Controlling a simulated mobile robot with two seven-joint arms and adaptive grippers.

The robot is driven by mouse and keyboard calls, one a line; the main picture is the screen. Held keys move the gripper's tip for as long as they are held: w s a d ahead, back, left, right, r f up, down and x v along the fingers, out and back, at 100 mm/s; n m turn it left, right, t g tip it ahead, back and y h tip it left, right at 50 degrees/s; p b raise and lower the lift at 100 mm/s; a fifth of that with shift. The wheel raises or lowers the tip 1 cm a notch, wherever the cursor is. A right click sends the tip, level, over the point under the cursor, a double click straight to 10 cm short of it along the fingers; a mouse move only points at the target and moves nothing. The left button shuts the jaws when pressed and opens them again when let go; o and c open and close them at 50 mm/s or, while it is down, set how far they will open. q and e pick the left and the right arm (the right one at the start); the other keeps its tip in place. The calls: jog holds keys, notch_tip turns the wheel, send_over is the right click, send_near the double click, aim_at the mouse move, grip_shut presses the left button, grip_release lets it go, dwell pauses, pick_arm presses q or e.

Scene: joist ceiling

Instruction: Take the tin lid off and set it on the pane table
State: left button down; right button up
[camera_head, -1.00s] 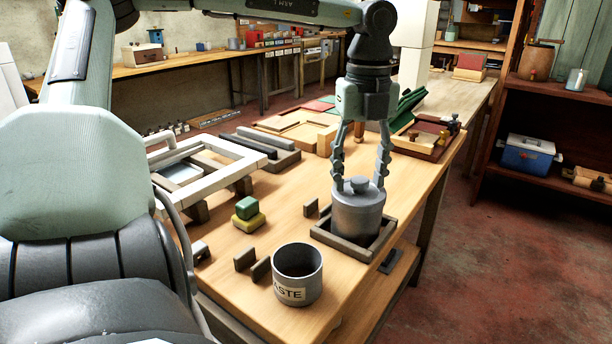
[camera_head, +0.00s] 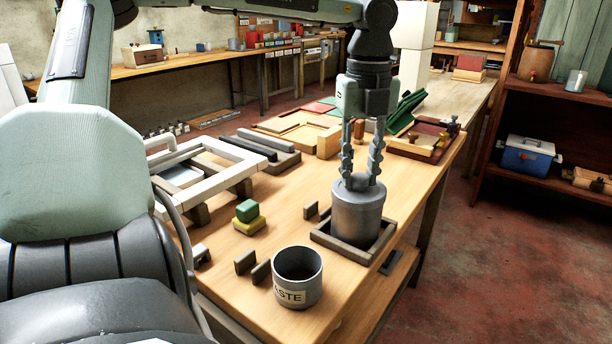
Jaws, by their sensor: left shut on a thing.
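A grey metal tin (camera_head: 358,214) stands upright in a low square wooden tray (camera_head: 326,240) on the wooden bench. Its flat lid (camera_head: 341,187) sits on top of it. The lid appears level and still on the tin. A white pane frame (camera_head: 234,150) rests on blocks on the bench (camera_head: 300,190), left of the tin. My right gripper is not in view.
A grey pot labelled as waste (camera_head: 298,284) stands close in front of the tin. Small dark blocks (camera_head: 245,261) and a green block (camera_head: 247,210) on a yellow one (camera_head: 250,225) lie to the left.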

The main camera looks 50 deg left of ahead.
aim_at(359, 174)
pick_arm(q)
jog(key=shift+r+p, duration=1.5)
jog(key=shift+r, duration=1.4)
